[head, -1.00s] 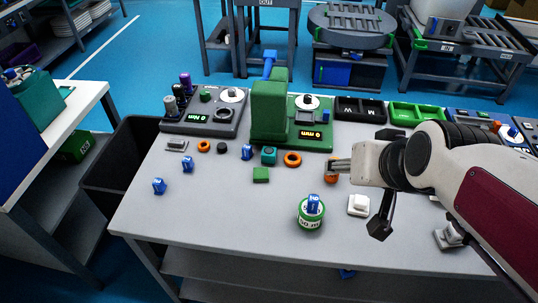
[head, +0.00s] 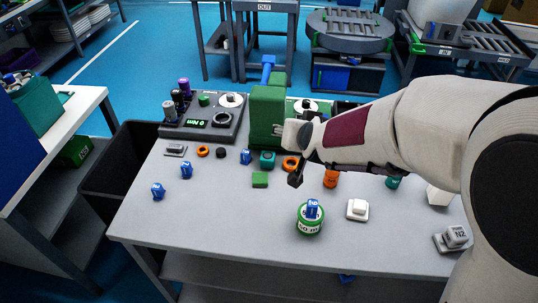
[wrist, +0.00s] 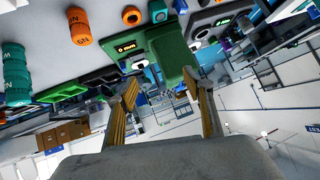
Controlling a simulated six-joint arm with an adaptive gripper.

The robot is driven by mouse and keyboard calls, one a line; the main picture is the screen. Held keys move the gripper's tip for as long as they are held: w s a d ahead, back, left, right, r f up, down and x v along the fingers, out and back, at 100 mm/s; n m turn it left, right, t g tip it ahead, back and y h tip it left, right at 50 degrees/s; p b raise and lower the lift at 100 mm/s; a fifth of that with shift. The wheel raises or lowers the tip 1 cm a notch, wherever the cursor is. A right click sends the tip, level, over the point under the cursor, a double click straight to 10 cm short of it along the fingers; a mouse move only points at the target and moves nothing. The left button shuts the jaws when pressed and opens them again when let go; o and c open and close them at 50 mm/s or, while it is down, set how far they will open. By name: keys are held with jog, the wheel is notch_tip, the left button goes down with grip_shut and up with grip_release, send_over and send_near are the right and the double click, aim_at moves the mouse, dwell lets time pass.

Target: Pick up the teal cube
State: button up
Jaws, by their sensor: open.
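The teal cube (head: 267,159) sits on the grey table in front of the green press-like device, between a blue piece on its left and an orange ring on its right. In the wrist view a teal block, probably this cube (wrist: 157,11), shows at the top edge, partly cut off. My gripper (wrist: 160,79) is open, with nothing between its fingers. It is apart from the cube.
The green device (head: 268,110) rises behind the cube. The orange ring (head: 290,163) and blue piece (head: 246,157) flank it; a green block (head: 260,180) lies in front. An orange cylinder (head: 330,178) and green-white can (head: 311,222) stand to the right. The table's front left is mostly clear.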

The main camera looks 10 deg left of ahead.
jog(key=w+a+f+t+h, duration=0.1)
jog(key=w+a+f, duration=0.45)
jog(key=f, duration=0.25)
jog(key=t+h, duration=0.2)
jog(key=t, duration=0.1)
send_near(268, 153)
jog(key=shift+w, duration=1.25)
jog(key=shift+x, duration=1.3)
jog(key=shift+f, duration=0.1)
jog(key=shift+w+d+f+g, duration=0.15)
jog(key=shift+w+f, duration=0.25)
jog(key=shift+w, duration=0.25)
jog(key=shift+w+a+f+g, duration=0.15)
jog(key=shift+w+f, duration=0.25)
jog(key=shift+w, duration=0.25)
jog(key=shift+x, duration=1.05)
